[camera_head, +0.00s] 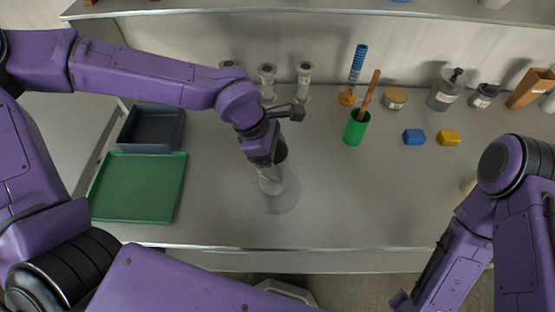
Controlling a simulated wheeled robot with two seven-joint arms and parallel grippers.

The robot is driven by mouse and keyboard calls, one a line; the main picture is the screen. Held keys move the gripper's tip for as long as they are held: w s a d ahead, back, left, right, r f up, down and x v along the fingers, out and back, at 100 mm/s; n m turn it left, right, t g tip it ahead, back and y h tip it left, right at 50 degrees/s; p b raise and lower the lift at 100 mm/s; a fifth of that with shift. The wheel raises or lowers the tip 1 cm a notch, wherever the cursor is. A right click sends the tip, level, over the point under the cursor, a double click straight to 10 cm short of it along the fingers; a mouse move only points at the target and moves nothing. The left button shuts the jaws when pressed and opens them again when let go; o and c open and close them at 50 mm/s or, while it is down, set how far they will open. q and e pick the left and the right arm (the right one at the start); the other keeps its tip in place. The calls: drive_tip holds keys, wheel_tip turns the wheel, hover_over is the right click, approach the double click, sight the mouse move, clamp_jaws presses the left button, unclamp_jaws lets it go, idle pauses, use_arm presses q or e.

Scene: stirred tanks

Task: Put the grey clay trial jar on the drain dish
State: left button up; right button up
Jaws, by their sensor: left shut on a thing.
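My left gripper (272,166) points down over the middle of the bench and is shut on a pale, see-through jar (270,186), which I take to be the grey clay trial jar. The gripper hides the jar's upper part. Around and below the jar shows a faint, round, clear shape (287,201), perhaps the drain dish; its edges are hard to make out. I cannot tell whether the jar touches it. My right arm is folded at the right, and its fingers are not visible.
A green tray (137,188) and a dark blue-grey tray (124,130) lie at the left. Similar clear jars (303,83) stand at the back. A green cup (355,130), blue block (413,137) and yellow block (448,138) are right of centre.

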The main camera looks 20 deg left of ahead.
use_arm(q)
drive_tip(key=shift+s+f, duration=0.2)
drive_tip(key=shift+f, duration=0.4)
drive_tip(key=shift+s+f, duration=0.15)
drive_tip(key=shift+f, duration=0.4)
drive_tip(key=shift+w+f, duration=0.2)
drive_tip(key=shift+w, duration=0.15)
drive_tip(key=shift+s+f, duration=0.1)
drive_tip(key=o, duration=1.4)
drive_tip(key=shift+c, duration=0.2)
drive_tip(key=shift+s, duration=0.1)
drive_tip(key=shift+r, duration=0.2)
drive_tip(key=shift+a+r, duration=0.1)
drive_tip(key=shift+r, duration=0.25)
drive_tip(key=v, duration=1.1)
drive_tip(key=shift+b, duration=0.3)
drive_tip(key=shift+r, duration=0.15)
